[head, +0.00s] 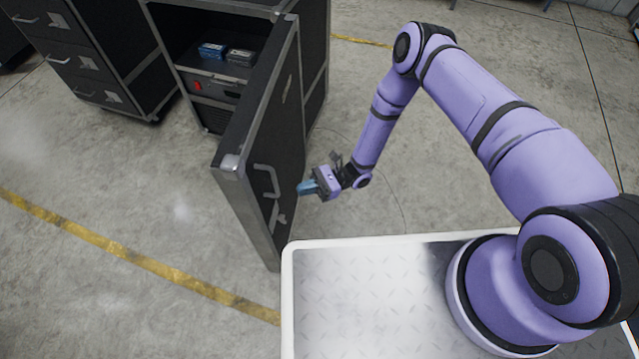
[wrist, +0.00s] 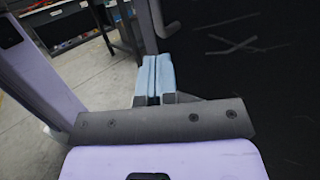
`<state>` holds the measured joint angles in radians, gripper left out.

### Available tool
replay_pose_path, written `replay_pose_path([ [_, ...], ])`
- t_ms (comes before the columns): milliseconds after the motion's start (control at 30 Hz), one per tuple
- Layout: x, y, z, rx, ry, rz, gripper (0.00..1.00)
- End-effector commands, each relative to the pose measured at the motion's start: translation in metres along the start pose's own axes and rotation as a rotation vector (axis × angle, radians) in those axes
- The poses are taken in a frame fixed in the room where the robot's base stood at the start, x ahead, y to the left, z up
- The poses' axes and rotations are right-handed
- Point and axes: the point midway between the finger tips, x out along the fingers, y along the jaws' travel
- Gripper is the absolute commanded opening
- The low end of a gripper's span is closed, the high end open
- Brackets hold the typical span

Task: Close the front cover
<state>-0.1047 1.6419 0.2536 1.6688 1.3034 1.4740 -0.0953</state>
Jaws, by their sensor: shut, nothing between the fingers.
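The front cover (head: 262,140) is a black panel with metal edges. It stands swung open from the black case (head: 315,60), whose inside is exposed. A grey handle (head: 268,180) and a latch (head: 277,215) are on the cover's face toward my arm. My gripper (head: 305,187) is shut and empty, with its blue fingertips close to that face, right of the handle. In the wrist view the shut fingers (wrist: 152,78) point along the dark, scratched cover (wrist: 245,70). I cannot tell whether they touch it.
Inside the case are small blue and grey boxes (head: 212,50) on a shelf. Another black case with drawers (head: 80,55) stands to the left. My metal deck is at the bottom. The concrete floor left of the cover is clear, crossed by a yellow line (head: 110,248).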

Motion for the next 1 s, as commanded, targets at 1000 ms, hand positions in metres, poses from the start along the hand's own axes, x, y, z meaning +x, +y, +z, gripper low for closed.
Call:
replay_pose_path([
  [1000, 0.053, -0.001, -0.001, -0.006, -0.003, -0.028, 0.00],
])
